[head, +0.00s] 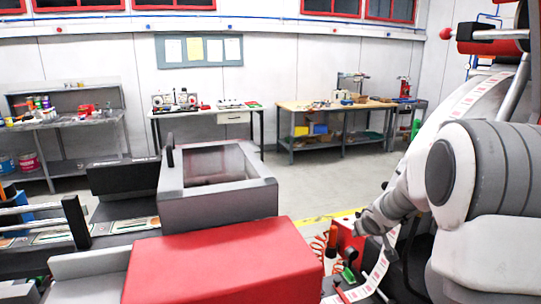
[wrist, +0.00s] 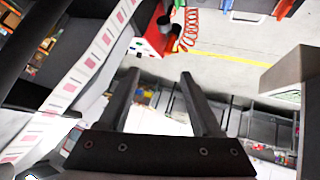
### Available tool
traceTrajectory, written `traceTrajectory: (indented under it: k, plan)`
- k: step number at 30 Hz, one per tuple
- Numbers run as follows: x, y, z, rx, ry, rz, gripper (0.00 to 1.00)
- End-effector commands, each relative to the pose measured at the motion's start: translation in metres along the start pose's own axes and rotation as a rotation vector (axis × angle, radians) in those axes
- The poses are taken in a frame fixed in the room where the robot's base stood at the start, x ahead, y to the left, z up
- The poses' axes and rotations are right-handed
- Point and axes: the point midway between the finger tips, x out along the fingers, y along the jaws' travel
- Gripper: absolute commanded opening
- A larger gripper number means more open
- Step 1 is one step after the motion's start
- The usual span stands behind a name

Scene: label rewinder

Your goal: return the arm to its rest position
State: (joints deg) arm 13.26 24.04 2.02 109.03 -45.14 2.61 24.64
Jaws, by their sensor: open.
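My arm (head: 480,170), white and grey with a ribbed dark joint, fills the right side of the head view. It bends down and left toward the rewinder. In the wrist view, my gripper (wrist: 160,73) shows two dark fingers standing apart with nothing between them. The fingers point toward the floor area and machine parts beyond. In the head view the gripper's fingers cannot be made out clearly.
A strip of red-printed labels (wrist: 83,72) runs close beside my gripper; it also shows in the head view (head: 472,93). A red unit with a coiled red hose (wrist: 190,30) is near. A red cover (head: 220,262) and grey open box (head: 220,208) stand left. Floor behind is clear.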

Motion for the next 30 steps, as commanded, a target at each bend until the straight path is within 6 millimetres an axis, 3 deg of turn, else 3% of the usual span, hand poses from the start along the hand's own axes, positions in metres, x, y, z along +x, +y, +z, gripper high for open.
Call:
traceTrajectory:
  k: [1, 3, 11, 21, 30]
  plan:
    - [-0.024, 0.002, -0.005, 0.008, -0.002, 0.019, 0.66]
    - [-0.052, 0.002, -0.005, 0.021, -0.017, 0.040, 0.66]
    - [-0.154, -0.007, 0.013, 0.082, -0.083, 0.074, 0.66]
    - [-0.268, -0.044, 0.076, 0.153, -0.175, 0.007, 0.66]
    - [-0.337, -0.090, 0.144, 0.181, -0.241, -0.131, 0.66]
